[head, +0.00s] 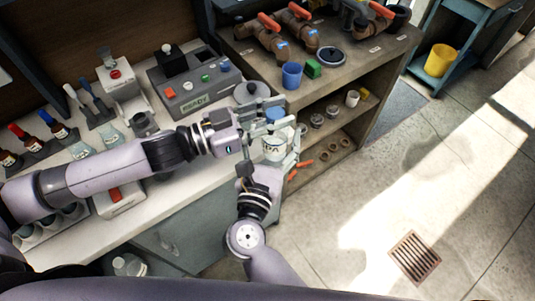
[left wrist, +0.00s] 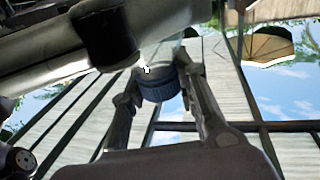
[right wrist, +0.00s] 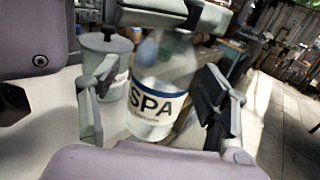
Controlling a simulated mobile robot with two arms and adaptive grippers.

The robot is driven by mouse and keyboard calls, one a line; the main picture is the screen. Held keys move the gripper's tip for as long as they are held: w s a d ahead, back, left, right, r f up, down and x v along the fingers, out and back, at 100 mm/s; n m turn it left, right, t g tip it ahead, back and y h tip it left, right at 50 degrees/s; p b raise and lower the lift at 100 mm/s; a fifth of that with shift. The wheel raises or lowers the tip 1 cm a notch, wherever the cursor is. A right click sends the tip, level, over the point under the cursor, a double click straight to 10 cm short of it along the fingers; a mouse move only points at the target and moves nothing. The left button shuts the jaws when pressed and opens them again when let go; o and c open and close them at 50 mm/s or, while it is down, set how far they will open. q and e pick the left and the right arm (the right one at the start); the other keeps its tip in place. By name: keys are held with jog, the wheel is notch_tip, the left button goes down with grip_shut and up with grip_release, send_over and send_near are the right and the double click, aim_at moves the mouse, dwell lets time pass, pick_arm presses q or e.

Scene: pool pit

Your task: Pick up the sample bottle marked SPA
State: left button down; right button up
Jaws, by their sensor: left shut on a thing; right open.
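The sample bottle (head: 273,150) is clear with a blue cap (head: 275,114), held up in front of the counter's edge. Its white label reads SPA in the right wrist view (right wrist: 150,104). My left gripper (head: 270,125) is shut on the bottle near its top; the left wrist view shows the blue cap (left wrist: 163,90) between its fingers. My right gripper (head: 268,163) is open below, with its fingers on either side of the bottle's lower part. In the right wrist view a gap shows between the bottle and the right finger. Contact on the left side is unclear.
A lidded grey pot (head: 252,92) stands on the counter behind the bottle. A control box (head: 195,90), flasks and a rack of dark bottles (head: 45,140) are farther left. A wooden shelf unit (head: 345,65) with valves and cups stands behind. The floor at right is open.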

jog(key=shift+w+d, duration=0.15)
jog(key=shift+w, duration=0.7)
jog(key=c, duration=1.3)
pick_arm(q)
jog(key=c, duration=1.2)
grip_release()
pick_arm(e)
jog(key=shift+c, duration=0.3)
